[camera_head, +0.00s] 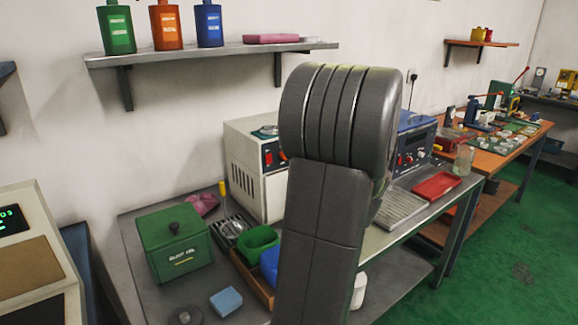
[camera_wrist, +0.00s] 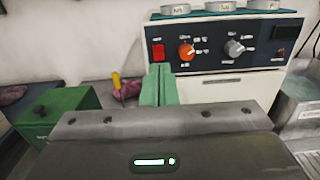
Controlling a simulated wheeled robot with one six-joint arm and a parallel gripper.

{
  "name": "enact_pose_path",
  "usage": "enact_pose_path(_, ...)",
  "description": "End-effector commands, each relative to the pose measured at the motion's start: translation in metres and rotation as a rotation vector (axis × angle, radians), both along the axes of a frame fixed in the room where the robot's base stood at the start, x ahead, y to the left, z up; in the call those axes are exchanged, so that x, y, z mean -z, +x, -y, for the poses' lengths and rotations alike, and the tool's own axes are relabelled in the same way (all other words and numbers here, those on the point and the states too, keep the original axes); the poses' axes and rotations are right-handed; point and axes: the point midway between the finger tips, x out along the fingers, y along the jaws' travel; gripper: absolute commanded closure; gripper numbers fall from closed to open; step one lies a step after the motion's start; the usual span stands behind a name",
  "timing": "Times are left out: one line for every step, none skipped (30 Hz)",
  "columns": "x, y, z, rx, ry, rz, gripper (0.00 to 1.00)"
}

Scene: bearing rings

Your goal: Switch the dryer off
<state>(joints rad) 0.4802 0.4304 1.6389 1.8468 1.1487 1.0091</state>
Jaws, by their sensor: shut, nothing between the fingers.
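The dryer appears to be the cream machine (camera_head: 247,140) on the grey bench in the head view, partly hidden by my arm. In the wrist view its dark front panel (camera_wrist: 212,68) carries a red switch (camera_wrist: 158,52) at the left, an orange knob (camera_wrist: 187,51) and a grey knob (camera_wrist: 234,48). A dark display (camera_wrist: 287,30) is at the right; I see no lit digits on it. My gripper (camera_wrist: 158,72) is shut and empty, its green fingers just below the red switch in the picture. I cannot tell whether they touch it. My gripper is hidden in the head view.
A green lidded box (camera_head: 174,243) stands left of the machine, with a yellow-handled tool (camera_head: 223,190) between. Labelled dishes (camera_wrist: 213,6) sit on top of the machine. A blue machine (camera_head: 412,145) and red tray (camera_head: 437,186) stand to the right. A shelf (camera_head: 215,52) hangs above.

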Motion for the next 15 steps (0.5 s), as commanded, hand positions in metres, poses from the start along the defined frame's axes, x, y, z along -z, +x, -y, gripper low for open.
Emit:
enact_pose_path(-0.001, -0.005, 0.005, 0.003, 0.000, 0.001, 1.00)
enact_pose_path(-0.001, -0.008, 0.006, 0.003, 0.001, 0.001, 1.00)
enact_pose_path(-0.001, -0.011, 0.008, 0.002, 0.000, 0.000, 1.00)
enact_pose_path(-0.002, -0.013, 0.009, 0.002, 0.000, 0.000, 1.00)
enact_pose_path(-0.002, -0.015, 0.010, 0.001, -0.001, -0.001, 1.00)
enact_pose_path(-0.002, -0.016, 0.011, 0.000, -0.001, -0.001, 1.00)
enact_pose_path(-0.002, -0.017, 0.011, 0.000, -0.001, -0.001, 1.00)
enact_pose_path(-0.002, -0.017, 0.012, 0.000, -0.001, -0.001, 1.00)
enact_pose_path(-0.002, -0.018, 0.012, 0.000, -0.001, -0.001, 1.00)
enact_pose_path(-0.002, -0.018, 0.012, 0.000, -0.001, -0.001, 1.00)
enact_pose_path(-0.002, -0.018, 0.012, 0.000, -0.001, -0.001, 1.00)
enact_pose_path(-0.002, -0.018, 0.012, 0.000, -0.001, -0.001, 1.00)
enact_pose_path(-0.002, -0.018, 0.012, 0.000, -0.001, -0.001, 1.00)
enact_pose_path(-0.002, -0.018, 0.012, 0.000, -0.001, -0.001, 1.00)
enact_pose_path(-0.002, -0.018, 0.012, 0.000, -0.001, -0.001, 1.00)
